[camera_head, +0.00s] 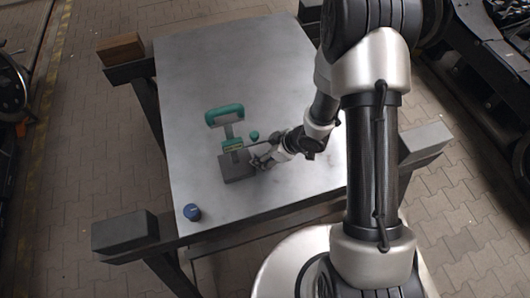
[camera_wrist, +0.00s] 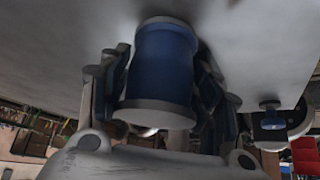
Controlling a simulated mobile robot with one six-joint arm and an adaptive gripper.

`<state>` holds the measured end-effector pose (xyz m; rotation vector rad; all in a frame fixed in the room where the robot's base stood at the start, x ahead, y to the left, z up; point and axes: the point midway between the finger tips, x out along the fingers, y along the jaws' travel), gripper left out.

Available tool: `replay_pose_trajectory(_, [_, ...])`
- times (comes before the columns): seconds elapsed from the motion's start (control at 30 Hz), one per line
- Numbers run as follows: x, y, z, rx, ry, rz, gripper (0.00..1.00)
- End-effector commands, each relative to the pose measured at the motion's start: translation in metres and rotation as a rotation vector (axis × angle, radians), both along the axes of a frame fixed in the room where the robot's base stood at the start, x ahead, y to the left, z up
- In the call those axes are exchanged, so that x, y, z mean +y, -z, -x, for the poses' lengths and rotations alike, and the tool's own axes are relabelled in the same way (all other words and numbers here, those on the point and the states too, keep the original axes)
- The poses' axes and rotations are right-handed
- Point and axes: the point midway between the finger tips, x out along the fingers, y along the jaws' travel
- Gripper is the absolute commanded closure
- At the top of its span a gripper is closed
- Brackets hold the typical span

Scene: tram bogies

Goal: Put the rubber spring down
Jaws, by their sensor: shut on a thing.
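The rubber spring (camera_wrist: 165,60) is a blue cylinder with grey end plates, seen large in the wrist view. My gripper (camera_wrist: 163,85) is shut on it, with a finger on each side. Its far end is close to the grey table top (camera_wrist: 80,40), with a dark shadow around it; I cannot tell whether it touches. In the head view my gripper (camera_head: 262,158) is low over the table (camera_head: 290,95), right beside a grey block. The spring cannot be made out there.
A small green knob (camera_head: 254,135) is just behind the gripper. A blue capped piece (camera_head: 192,212) stands at the near left corner. The far and right table areas are clear.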

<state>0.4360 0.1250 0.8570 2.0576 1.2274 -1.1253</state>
Motion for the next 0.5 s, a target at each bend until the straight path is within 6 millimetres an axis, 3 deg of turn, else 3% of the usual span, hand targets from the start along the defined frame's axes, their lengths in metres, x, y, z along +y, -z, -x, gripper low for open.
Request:
replay_pose_trajectory(0.37, [0.0002,0.0079,-0.0006,-0.002,0.001,-0.001,0.80])
replay_pose_trajectory(0.4, [0.0000,0.0083,-0.0002,0.000,0.000,0.000,0.40])
replay_pose_trajectory(0.5, [0.0000,0.0083,-0.0001,0.000,0.000,0.000,0.33])
